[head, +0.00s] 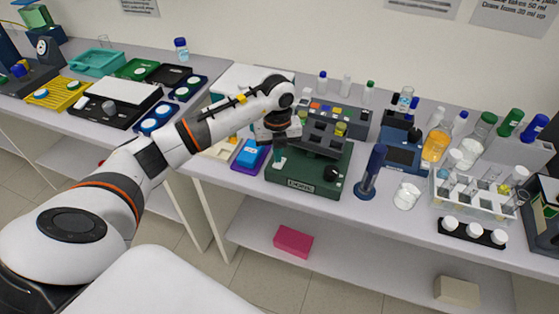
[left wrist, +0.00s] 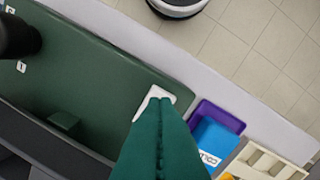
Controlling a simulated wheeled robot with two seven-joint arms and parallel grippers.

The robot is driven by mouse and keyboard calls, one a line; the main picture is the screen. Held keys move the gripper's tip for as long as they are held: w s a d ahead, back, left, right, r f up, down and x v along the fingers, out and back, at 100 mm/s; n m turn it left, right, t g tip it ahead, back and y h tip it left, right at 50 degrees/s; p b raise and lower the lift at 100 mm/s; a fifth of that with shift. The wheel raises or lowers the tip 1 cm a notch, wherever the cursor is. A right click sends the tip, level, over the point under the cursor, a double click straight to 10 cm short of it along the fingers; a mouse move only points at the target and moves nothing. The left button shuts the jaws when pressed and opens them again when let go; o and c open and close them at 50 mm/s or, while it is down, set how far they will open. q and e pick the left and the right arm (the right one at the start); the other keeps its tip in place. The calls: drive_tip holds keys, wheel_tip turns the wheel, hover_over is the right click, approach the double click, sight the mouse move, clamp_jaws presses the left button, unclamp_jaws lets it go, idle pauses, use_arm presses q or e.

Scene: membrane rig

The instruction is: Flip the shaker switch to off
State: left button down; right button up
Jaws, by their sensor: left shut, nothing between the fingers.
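The shaker (head: 300,187) is a green box with a dark tray on top, standing at the bench's front edge. A black knob (head: 331,174) sits at its right front; the knob also shows at the upper left of the left wrist view (left wrist: 18,38). My left gripper (head: 280,158) is over the shaker's left front corner, its teal fingers pointing down. In the left wrist view its fingers (left wrist: 162,99) are shut and empty, right by a white plate (left wrist: 150,101) on the green housing, seemingly the switch. The fingers hide part of it, so its position and any contact cannot be told.
A purple tray with a blue box (head: 249,156) lies just left of the shaker. A dark blue stand (head: 371,175) and a clear tube rack (head: 470,200) stand to the right. A pink box (head: 293,241) lies on the lower shelf.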

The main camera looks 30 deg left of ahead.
sight(278, 165)
use_arm(q)
drive_tip(key=shift+f+b, duration=0.7)
drive_tip(key=shift+f, duration=0.3)
idle(0.9)
drive_tip(key=shift+s+r, duration=0.1)
drive_tip(key=shift+r+p, duration=0.8)
drive_tip(key=shift+r, duration=0.05)
drive_tip(key=shift+r+p, duration=1.7)
drive_tip(key=shift+r, duration=0.9)
